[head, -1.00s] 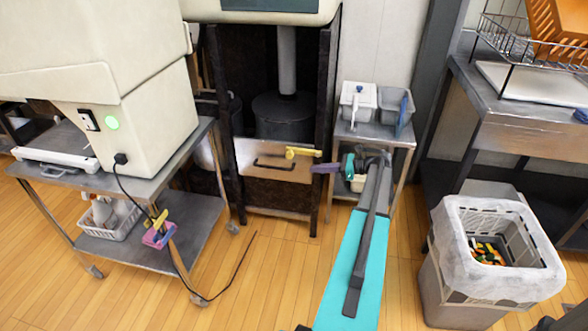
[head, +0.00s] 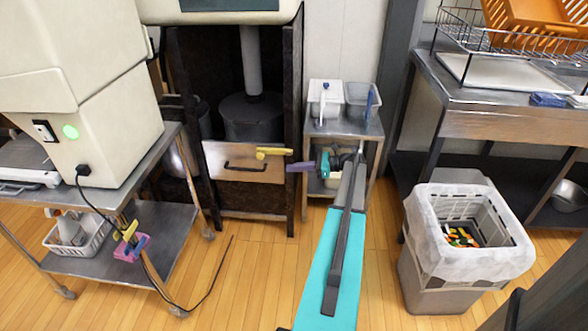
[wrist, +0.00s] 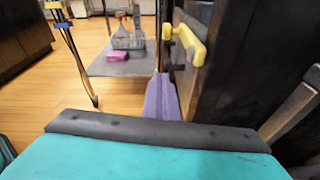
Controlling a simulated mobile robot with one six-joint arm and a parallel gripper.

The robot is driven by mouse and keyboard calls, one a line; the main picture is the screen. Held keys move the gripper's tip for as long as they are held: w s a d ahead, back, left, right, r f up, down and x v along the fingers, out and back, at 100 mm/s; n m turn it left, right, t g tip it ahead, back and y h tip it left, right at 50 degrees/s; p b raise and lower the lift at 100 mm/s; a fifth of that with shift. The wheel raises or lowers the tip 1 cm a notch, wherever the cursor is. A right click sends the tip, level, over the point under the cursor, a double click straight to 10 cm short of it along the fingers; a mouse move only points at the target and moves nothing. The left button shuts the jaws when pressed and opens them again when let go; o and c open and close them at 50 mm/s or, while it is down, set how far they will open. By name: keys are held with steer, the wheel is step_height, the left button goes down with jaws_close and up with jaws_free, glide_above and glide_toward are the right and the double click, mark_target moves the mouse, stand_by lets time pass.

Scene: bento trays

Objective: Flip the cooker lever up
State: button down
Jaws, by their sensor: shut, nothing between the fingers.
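The cooker lever (head: 274,152) is a yellow bar on the front of the dark cooker frame (head: 293,110). It lies about level in the head view. It also shows in the wrist view (wrist: 190,42), at upper right beside the dark post. My gripper (head: 290,167) has purple fingers, shut and empty. Its tip is just below and right of the lever's right end in the head view. In the wrist view my gripper (wrist: 160,78) points forward, left of and below the lever. I cannot tell whether it touches the lever.
A steel cart (head: 180,225) with a beige machine stands left. A small steel stand (head: 345,128) with two tubs is right of the cooker. A lined bin (head: 425,255) and a steel table (head: 500,125) are farther right. Wood floor is clear in front of the cooker.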

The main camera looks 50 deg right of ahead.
mark_target(274, 154)
steer(key=w+a, duration=0.1)
steer(key=w, duration=0.2)
steer(key=w+a+r+b, duration=0.1)
steer(key=w+a, duration=0.2)
steer(key=w, duration=0.2)
steer(key=shift+w+a+r+b, duration=0.25)
steer(key=shift+w+r+b, duration=0.05)
steer(key=shift+r+b, duration=0.1)
steer(key=shift+w+a, duration=0.1)
steer(key=shift+r+p, duration=0.15)
steer(key=shift+p, duration=0.2)
